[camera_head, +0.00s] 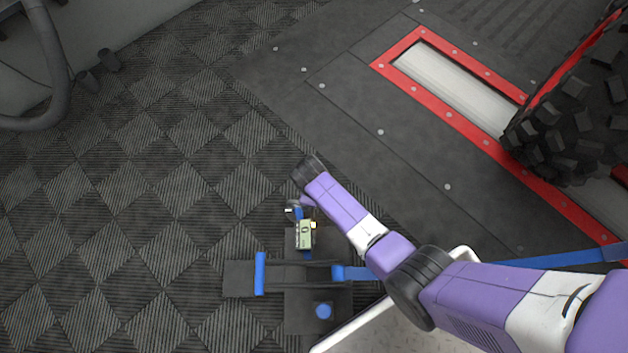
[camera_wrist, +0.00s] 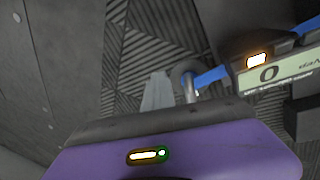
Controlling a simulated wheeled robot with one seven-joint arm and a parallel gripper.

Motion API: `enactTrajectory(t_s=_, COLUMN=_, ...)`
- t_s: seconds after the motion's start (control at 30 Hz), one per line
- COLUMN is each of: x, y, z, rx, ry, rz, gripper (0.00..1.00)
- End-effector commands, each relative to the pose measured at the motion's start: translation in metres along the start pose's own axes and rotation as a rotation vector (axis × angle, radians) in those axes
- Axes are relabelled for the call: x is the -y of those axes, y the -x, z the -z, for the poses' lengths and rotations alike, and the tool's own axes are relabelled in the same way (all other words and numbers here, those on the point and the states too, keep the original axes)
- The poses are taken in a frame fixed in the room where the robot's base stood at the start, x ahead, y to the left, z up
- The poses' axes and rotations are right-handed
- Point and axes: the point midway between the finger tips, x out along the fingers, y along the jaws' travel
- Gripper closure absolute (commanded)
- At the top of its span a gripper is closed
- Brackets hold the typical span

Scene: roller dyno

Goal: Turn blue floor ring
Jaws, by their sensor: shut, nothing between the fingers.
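A small dark grey ring (camera_wrist: 184,70) with a metal shank shows in the wrist view, joined to a blue strap (camera_wrist: 211,77). The ring itself looks grey, and I cannot tell whether it is the blue floor ring. In the head view a short blue strap (camera_head: 298,214) runs from that spot to a box with a pale display (camera_head: 305,234) reading 0. My gripper (camera_wrist: 158,92) is shut and empty, its pale fingertips just left of the ring in the wrist view. I cannot tell whether they touch. In the head view my arm mostly hides the gripper.
A long blue strap (camera_head: 560,257) runs right. A red-framed roller (camera_head: 455,82) and knobby tyre (camera_head: 575,120) are upper right. The patterned floor (camera_head: 130,200) at left is clear.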

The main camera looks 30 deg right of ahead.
Motion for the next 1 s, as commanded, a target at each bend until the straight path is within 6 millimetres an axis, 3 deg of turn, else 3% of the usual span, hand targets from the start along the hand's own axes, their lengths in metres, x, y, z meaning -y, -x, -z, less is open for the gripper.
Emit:
enactTrajectory(t_s=0.63, x=0.0000, y=0.0003, z=0.0004, rx=-0.001, ry=0.001, rz=0.000, gripper=1.00)
enactTrajectory(t_s=0.8, x=0.0000, y=0.0003, z=0.0004, rx=-0.001, ry=0.001, rz=0.000, gripper=0.67)
enactTrajectory(t_s=1.0, x=0.0000, y=0.0003, z=0.0004, rx=-0.001, ry=0.001, rz=0.000, gripper=0.64)
